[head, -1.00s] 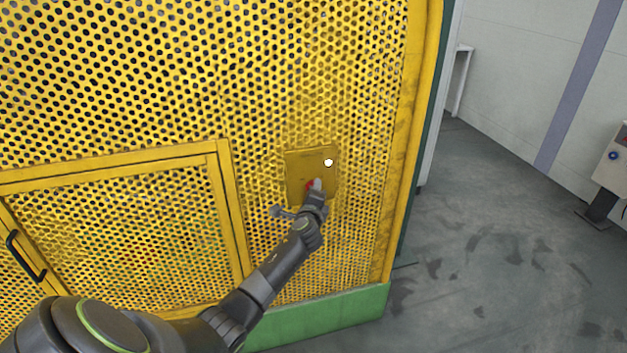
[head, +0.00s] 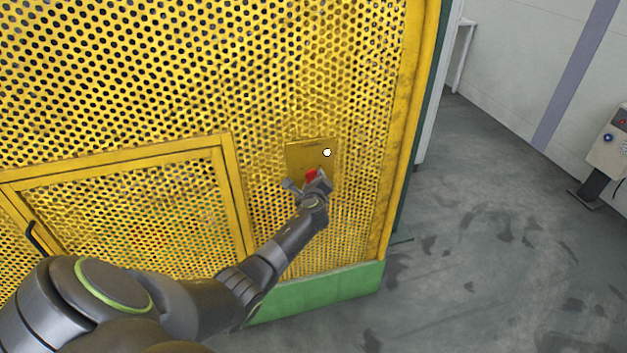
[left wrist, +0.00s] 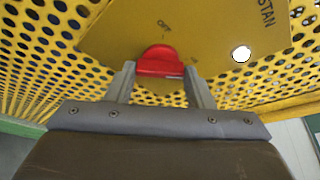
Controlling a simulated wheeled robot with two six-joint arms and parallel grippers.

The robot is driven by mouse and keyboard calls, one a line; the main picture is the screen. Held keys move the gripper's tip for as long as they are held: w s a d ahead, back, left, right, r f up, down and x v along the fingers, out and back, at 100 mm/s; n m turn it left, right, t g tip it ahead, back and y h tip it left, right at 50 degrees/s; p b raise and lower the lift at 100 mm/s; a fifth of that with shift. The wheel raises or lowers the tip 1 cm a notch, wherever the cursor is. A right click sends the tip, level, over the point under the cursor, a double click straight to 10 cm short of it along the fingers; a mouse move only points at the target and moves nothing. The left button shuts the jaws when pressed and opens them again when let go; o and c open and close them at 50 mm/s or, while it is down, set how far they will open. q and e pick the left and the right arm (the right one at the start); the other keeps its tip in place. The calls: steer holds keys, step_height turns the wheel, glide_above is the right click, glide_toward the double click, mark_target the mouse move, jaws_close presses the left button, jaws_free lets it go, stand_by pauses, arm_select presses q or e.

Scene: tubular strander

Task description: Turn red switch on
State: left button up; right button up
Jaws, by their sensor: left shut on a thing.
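The red switch (head: 311,175) sits on a yellow plate (head: 305,155) fixed to the perforated yellow panel. In the left wrist view the red switch (left wrist: 160,62) lies between the two fingers of my left gripper (left wrist: 160,82), just below printed letters that look like "OFF". My left gripper (head: 316,182) is shut on the switch and hides its lower part in the head view. A round white button or lamp (head: 327,153) is on the plate's right side and also shows in the left wrist view (left wrist: 241,54). My right gripper is not in view.
A yellow framed door (head: 130,215) with a dark handle (head: 36,240) is left of the plate. A green base (head: 320,295) runs under the panel. Grey floor (head: 480,240) is open to the right, with a control box (head: 608,145) on a stand.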

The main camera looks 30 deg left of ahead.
arm_select(q)
steer(key=shift+f, duration=0.1)
steer(key=o, duration=1)
steer(key=p+v, duration=0.1)
steer(key=v, duration=1.6)
steer(key=shift+s+d+p, duration=0.15)
steer(key=shift+d+p, duration=0.1)
steer(key=shift+p, duration=0.05)
